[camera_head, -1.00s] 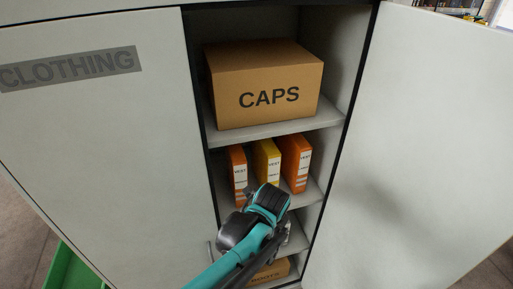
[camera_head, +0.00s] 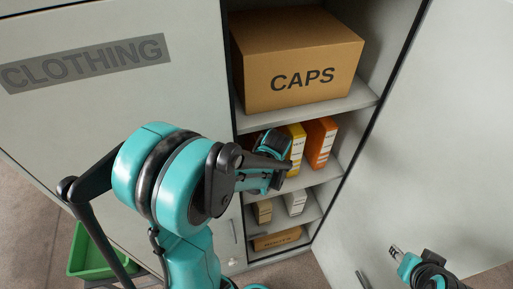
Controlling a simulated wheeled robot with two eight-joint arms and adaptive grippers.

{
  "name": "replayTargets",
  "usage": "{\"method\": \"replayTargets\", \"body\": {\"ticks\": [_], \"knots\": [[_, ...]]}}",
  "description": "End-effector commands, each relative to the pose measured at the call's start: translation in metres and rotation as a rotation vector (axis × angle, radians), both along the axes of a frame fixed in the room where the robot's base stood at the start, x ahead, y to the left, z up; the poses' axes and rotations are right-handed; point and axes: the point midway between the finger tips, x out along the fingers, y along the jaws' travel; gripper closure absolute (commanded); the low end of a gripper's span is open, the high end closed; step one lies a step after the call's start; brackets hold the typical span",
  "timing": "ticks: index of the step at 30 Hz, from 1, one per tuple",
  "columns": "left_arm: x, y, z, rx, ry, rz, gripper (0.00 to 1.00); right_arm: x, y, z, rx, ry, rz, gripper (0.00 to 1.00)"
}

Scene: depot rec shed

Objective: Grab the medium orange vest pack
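The vest packs stand upright on the cabinet's second shelf, below the caps box. A yellow pack (camera_head: 297,150) and an orange pack (camera_head: 321,143) to its right show in the head view. The slimmer orange pack seen earlier at the left is hidden behind my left gripper. The size labels are too small to read. My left gripper (camera_head: 280,162) is at that shelf, in front of the left end of the row. Its fingers are seen from behind, so I cannot tell whether they hold anything. My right gripper (camera_head: 402,260) is low at the right, in front of the open door.
The caps box (camera_head: 300,65) fills the top shelf. Small brown (camera_head: 262,212) and white (camera_head: 296,202) boxes stand on the shelf below the vests, a boots box (camera_head: 276,240) at the bottom. The open door (camera_head: 430,130) bounds the right. A green crate (camera_head: 92,255) is at lower left.

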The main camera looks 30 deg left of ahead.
Motion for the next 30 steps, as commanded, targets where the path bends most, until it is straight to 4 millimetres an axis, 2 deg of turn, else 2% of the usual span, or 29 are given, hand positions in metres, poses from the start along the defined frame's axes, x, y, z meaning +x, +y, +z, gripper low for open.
{"method": "replayTargets", "body": {"ticks": [8,11,15,16,30], "knots": [[0.0013,0.0016,-0.0044,0.000,0.000,0.000,0.28,0.0001,0.0000,-0.0009,0.000,0.000,0.000,0.60],[0.0013,0.0016,-0.0042,0.000,0.000,0.000,0.49,0.0001,0.0000,-0.0008,0.000,0.000,0.000,0.60],[0.0013,0.0016,-0.0041,0.000,0.000,0.000,0.86,0.0001,0.0000,-0.0008,0.000,0.000,0.000,0.60],[0.0013,0.0016,-0.0041,0.000,0.000,0.000,0.89,0.0001,0.0000,-0.0009,0.000,0.000,0.000,0.60],[0.0034,-0.0013,0.0008,0.000,-0.001,0.002,0.89,0.0001,0.0000,0.0026,0.000,0.000,0.000,0.60]]}}
